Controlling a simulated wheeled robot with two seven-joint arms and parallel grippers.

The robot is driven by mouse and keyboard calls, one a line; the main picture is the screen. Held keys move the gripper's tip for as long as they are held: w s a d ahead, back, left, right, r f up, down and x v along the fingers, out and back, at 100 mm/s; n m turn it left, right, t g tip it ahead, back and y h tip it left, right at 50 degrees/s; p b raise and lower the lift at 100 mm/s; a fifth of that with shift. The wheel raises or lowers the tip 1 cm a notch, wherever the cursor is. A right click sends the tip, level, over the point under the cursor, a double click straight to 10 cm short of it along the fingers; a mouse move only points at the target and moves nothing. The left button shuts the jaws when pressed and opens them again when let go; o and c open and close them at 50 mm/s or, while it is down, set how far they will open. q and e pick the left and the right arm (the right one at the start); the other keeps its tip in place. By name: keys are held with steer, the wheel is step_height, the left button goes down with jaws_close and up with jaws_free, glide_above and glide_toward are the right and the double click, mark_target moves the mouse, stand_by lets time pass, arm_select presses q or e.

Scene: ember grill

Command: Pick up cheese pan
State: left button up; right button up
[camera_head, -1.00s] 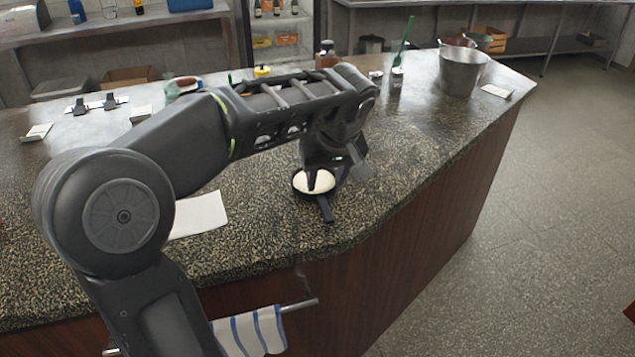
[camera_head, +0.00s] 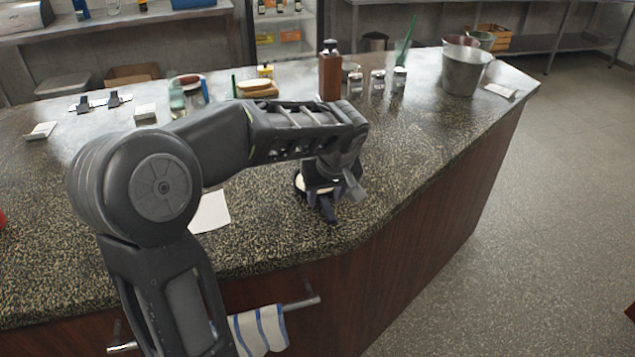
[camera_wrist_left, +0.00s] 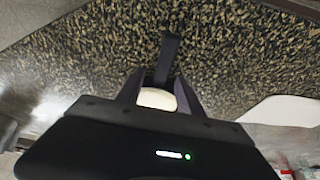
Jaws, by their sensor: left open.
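I cannot tell whether the fingers touch the handle. My right gripper is not in view.
A white sheet (camera_head: 211,212) lies left of the pan. A brown bottle (camera_head: 330,75), several small jars (camera_head: 377,82) and a metal bucket (camera_head: 463,72) stand farther back. A striped towel (camera_head: 262,330) hangs on the front rail. The counter right of the pan is clear.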

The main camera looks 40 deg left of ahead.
arm_select(q)
steer(key=shift+w+a+f, duration=0.1)
steer(key=shift+a+f, duration=0.05)
steer(key=shift+f, duration=0.25)
jaws_close()
stand_by(0.5)
steer(key=shift+r, duration=0.1)
stand_by(0.9)
